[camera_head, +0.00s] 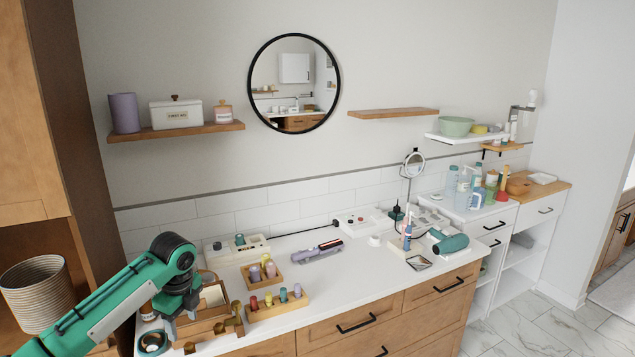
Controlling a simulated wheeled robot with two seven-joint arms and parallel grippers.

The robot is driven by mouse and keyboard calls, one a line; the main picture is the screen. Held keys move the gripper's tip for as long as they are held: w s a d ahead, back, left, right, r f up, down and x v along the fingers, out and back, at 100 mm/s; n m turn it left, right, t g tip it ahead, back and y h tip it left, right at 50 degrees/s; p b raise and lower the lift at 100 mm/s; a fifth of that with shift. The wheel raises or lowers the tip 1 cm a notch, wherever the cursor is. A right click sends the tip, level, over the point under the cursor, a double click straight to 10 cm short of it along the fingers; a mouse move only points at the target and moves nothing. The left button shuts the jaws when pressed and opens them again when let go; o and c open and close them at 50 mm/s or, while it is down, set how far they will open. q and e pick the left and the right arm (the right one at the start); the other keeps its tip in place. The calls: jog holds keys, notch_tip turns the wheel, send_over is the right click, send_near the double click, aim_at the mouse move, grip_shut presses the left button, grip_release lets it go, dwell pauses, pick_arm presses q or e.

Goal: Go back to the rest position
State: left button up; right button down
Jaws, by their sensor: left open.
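My left arm comes in from the lower left, green with dark joints. Its left gripper (178,318) hangs down over the left end of the white counter (345,275), beside a wooden box (215,298). The gripper is open, and I see nothing held in it. The wrist hides part of what stands behind it. My right gripper is not in view.
Near the gripper are a wooden rack of small colored bottles (276,304) and a dark round container (153,343). A striped basket (38,292) stands at left. A teal hair dryer (451,243) lies at right. The counter's front middle is clear.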

pick_arm(q)
notch_tip(320, 180, down, 33)
jog(key=s+d+n+t+h, duration=0.1)
jog(key=s+n+h, duration=0.15)
jog(key=n, duration=0.65)
jog(key=s+f+n+y, duration=0.1)
jog(key=s+f+n, duration=0.4)
jog(key=s+f, duration=1.25)
jog(key=s+d+f+n, duration=0.1)
jog(key=s+f, duration=0.4)
jog(key=s, duration=0.7)
jog(key=s+d+f+n, duration=0.1)
jog(key=s+f, duration=0.5)
jog(key=s, duration=0.7)
jog(key=s+d+f+n, duration=0.1)
jog(key=s+f+n, duration=0.2)
jog(key=s, duration=1)
notch_tip(320, 180, down, 3)
jog(key=shift+s+d+r+g, duration=0.1)
jog(key=shift+s+d+g, duration=0.1)
jog(key=shift+d+g, duration=0.15)
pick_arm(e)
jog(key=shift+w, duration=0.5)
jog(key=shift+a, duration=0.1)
